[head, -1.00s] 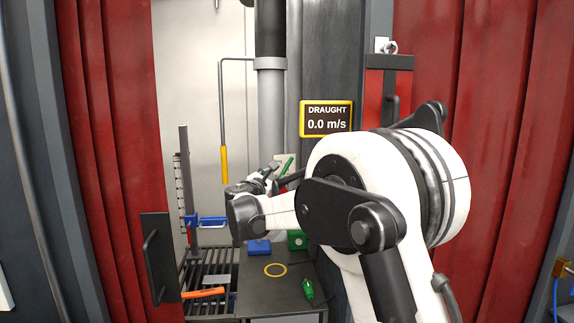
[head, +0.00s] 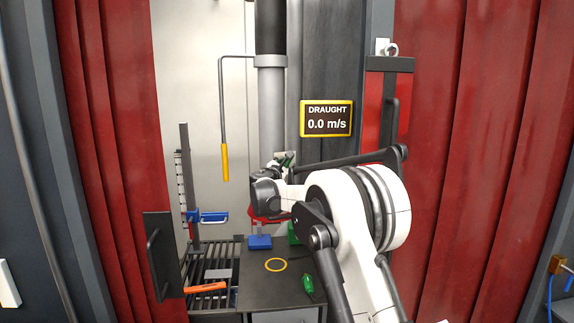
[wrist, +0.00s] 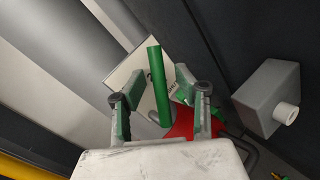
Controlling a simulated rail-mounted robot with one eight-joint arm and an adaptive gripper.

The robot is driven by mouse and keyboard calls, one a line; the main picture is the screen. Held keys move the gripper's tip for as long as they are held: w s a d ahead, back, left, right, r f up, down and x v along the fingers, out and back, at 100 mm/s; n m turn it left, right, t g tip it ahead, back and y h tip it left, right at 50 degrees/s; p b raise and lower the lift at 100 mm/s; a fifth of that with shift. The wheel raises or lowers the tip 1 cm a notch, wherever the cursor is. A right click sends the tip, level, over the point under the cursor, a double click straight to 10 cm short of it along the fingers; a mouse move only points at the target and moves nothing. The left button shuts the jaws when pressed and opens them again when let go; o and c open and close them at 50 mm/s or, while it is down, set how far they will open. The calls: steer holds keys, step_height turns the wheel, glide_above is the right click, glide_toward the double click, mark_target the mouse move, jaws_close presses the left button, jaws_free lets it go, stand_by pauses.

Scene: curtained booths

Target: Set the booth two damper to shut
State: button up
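In the wrist view a green handle (wrist: 158,88) stands in front of a white label plate (wrist: 140,82) fixed by the grey duct. The plate bears a 2 and partly hidden lettering that I cannot read fully. My gripper (wrist: 160,103) is open, with its fingers to either side of the green handle; I cannot tell whether they touch it. In the head view my gripper (head: 278,165) is small beside the duct (head: 271,105), and it largely hides the handle. The draught display (head: 326,118) reads 0.0 m/s.
A yellow-ended bent rod (head: 224,162) hangs left of the duct. A grey box (wrist: 268,98) projects right of my gripper in the wrist view. Below are a dark table (head: 262,296) and a slatted rack (head: 208,262). Red curtains (head: 480,150) flank the booth.

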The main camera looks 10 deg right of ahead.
jaws_close()
